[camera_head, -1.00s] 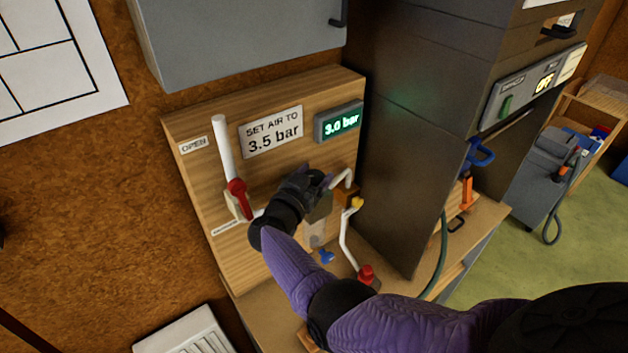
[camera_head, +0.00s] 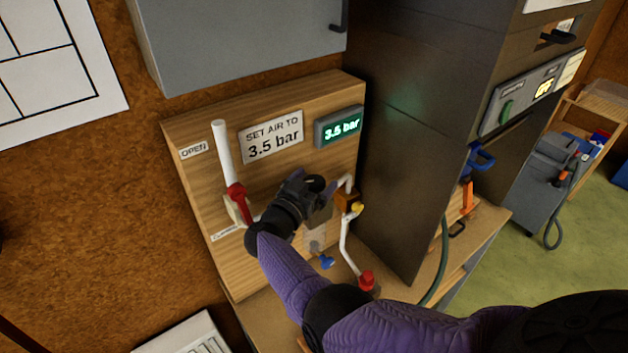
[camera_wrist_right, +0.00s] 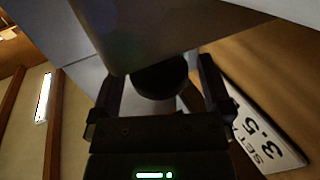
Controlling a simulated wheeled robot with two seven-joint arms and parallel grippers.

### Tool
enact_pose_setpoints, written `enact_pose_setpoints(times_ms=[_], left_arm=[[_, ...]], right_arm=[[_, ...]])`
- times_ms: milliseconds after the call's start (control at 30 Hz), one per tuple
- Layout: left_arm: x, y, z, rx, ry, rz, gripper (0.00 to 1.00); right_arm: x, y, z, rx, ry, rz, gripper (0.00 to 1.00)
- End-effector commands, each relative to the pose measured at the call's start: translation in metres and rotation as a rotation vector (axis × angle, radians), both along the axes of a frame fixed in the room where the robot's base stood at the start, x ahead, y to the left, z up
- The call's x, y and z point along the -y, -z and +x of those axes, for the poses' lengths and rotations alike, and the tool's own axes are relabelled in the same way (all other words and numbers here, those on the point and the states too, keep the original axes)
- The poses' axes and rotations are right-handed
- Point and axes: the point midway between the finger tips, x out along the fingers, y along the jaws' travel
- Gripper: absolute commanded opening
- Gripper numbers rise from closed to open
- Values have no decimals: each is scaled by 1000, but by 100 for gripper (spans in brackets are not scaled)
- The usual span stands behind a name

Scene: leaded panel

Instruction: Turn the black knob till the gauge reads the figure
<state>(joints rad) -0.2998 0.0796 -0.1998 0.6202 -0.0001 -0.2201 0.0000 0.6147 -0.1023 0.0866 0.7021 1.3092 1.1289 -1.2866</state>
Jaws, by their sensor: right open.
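The green-lit gauge (camera_head: 340,128) on the wooden board reads 3.5 bar. The sign (camera_head: 271,137) beside it says SET AIR TO 3.5 bar. My right gripper (camera_head: 303,186) is at the board below the gauge, beside the black knob (camera_head: 316,184), which it partly hides. In the right wrist view the dark round knob (camera_wrist_right: 160,76) lies between the two fingers of the open gripper (camera_wrist_right: 162,92), with gaps at its sides. The sign (camera_wrist_right: 262,135) also shows there at the right. My left gripper is not in view.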

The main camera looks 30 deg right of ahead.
Motion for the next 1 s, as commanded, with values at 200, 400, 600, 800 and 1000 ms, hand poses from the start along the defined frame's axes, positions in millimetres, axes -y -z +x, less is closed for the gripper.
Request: enact_pose_setpoints(times_ms=[200, 400, 600, 800, 1000], left_arm=[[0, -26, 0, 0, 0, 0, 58], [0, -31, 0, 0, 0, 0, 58], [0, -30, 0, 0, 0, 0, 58], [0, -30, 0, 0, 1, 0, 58], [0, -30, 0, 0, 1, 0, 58]], right_arm=[[-46, -4, -24, -3, -2, 4, 100], [-79, -1, -41, -3, -1, 3, 100], [-85, 0, -44, -1, 0, 0, 100], [-85, 0, -44, -1, 0, 0, 100], [-85, 0, -44, -1, -1, 0, 100]])
